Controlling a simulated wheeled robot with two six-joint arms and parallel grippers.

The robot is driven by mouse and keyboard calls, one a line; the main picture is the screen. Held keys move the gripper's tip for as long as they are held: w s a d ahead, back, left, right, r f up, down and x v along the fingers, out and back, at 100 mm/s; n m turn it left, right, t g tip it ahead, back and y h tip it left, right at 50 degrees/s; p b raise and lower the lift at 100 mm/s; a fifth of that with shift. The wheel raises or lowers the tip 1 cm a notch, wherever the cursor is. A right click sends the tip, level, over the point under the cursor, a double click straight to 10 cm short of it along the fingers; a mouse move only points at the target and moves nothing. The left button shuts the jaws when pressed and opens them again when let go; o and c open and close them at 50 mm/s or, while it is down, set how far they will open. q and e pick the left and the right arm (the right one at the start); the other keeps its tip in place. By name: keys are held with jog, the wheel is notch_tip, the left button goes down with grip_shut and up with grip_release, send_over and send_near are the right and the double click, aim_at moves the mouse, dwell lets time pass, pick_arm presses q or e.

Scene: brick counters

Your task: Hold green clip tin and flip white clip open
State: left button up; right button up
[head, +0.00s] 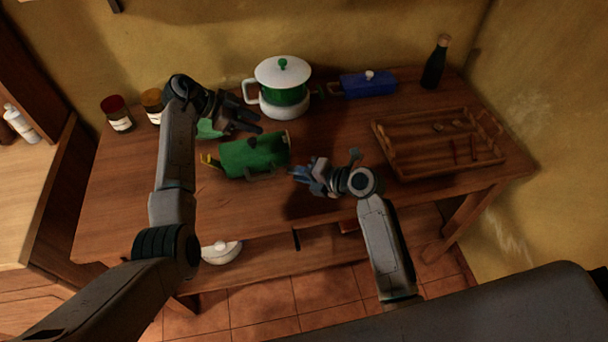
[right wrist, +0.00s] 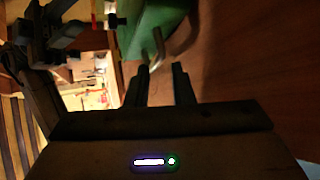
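The green clip tin (head: 240,158) lies on the wooden table in the head view, with a yellow clip (head: 211,161) on its left end. In the right wrist view the green tin (right wrist: 138,32) is at the top, and a pale, whitish clip (right wrist: 161,45) sticks out from it. My left gripper (head: 254,121) is open just above and behind the tin, apart from it. My right gripper (head: 294,172) is at the tin's right end. Its two fingers (right wrist: 162,68) are apart, with the pale clip just beyond their tips. Contact cannot be told.
A white and green lidded pot (head: 284,88) and a blue box (head: 368,84) stand at the back. A wooden tray (head: 437,142) and a dark bottle (head: 435,64) are on the right. Jars (head: 117,114) stand back left. The table's front left is clear.

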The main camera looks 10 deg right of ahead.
aim_at(273, 169)
jog(key=x, duration=0.9)
jog(key=shift+w+a+f, duration=0.15)
jog(key=shift+w+a, duration=0.05)
jog(key=shift+w, duration=0.05)
